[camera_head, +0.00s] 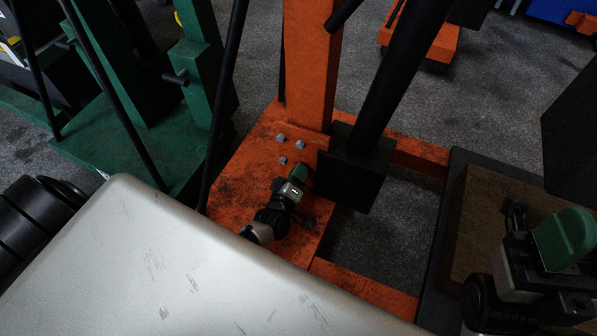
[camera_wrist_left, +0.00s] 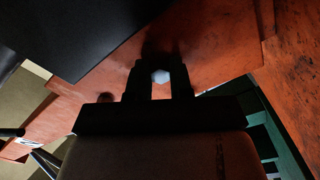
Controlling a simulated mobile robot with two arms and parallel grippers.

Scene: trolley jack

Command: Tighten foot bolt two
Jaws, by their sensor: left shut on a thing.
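My left gripper (camera_head: 308,220) is low over the orange foot plate (camera_head: 250,160) of the jack. In the left wrist view its two dark fingers (camera_wrist_left: 160,80) stand on both sides of a pale hex bolt head (camera_wrist_left: 160,76) and are shut on it. In the head view that bolt is hidden by the gripper. Three grey bolts (camera_head: 300,145) show on the plate near the orange post. My right gripper (camera_head: 515,212) is at the lower right, above a brown block. Its fingers are too dark to tell their opening.
A black square block (camera_head: 350,175) on a thick black bar stands right beside the left gripper. The orange post (camera_head: 310,70) rises behind. A green machine (camera_head: 140,150) stands at the left. Grey floor (camera_head: 385,245) shows inside the frame.

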